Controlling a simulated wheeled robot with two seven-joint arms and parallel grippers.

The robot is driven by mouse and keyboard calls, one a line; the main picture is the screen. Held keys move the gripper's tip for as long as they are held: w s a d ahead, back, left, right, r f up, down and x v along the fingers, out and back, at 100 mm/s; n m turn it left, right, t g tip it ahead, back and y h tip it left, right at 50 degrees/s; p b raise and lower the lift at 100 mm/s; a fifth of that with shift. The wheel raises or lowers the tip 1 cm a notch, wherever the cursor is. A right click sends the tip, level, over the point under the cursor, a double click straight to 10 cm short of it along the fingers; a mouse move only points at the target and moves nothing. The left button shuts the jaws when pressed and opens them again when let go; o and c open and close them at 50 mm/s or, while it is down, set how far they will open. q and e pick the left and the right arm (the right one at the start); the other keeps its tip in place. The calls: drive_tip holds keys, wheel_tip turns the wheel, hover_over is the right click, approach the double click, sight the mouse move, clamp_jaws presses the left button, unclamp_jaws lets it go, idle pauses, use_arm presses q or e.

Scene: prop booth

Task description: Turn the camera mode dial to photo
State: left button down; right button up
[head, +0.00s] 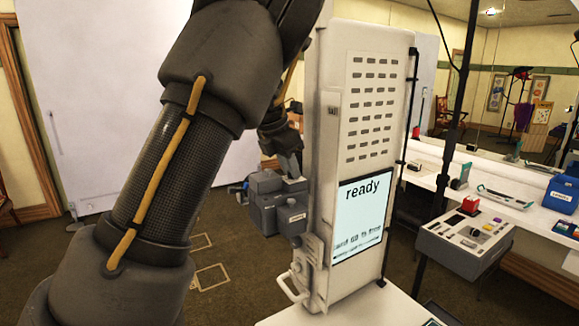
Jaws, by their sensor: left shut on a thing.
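A dark grey blocky unit (267,212), apparently the camera, stands behind the white cabinet, left of its lower part. Small pale labels show on its front. My left gripper (290,166) points down at the top of this unit, its fingers closed on a small part there that seems to be the mode dial. The dial's face and markings are too small and hidden to read. My left forearm covers much of the left and centre of the picture. My right gripper is not in view.
The white cabinet (331,130) stands close by the arm, with a screen (362,215) reading "ready" and a lower-left handle. At right are a grey control console (462,248), a long white counter and a blue box (562,193). Floor at left is open.

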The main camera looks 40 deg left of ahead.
use_arm(q)
drive_tip(key=m+h+p, duration=0.1)
drive_tip(key=m, duration=0.2)
drive_tip(key=shift+a+g, duration=0.15)
drive_tip(key=shift+g, duration=0.15)
drive_tip(key=shift+a+r+m+h+p, duration=0.15)
drive_tip(key=shift+m+h+p, duration=0.3)
drive_tip(key=shift+m, duration=0.55)
drive_tip(key=m+g+h+p, duration=0.1)
drive_tip(key=m+p, duration=0.2)
drive_tip(key=shift+w+r, duration=0.1)
drive_tip(key=shift+w, duration=0.05)
drive_tip(key=shift+m+g+h+p, duration=0.25)
drive_tip(key=shift+m+g+p, duration=0.05)
drive_tip(key=shift+m+p, duration=0.7)
drive_tip(key=shift+w+f+m+p, duration=0.1)
drive_tip(key=shift+f+m+p, duration=0.15)
drive_tip(key=shift+m+p, duration=0.3)
drive_tip(key=c, duration=1.2)
unclamp_jaws()
drive_tip(key=shift+c, duration=0.2)
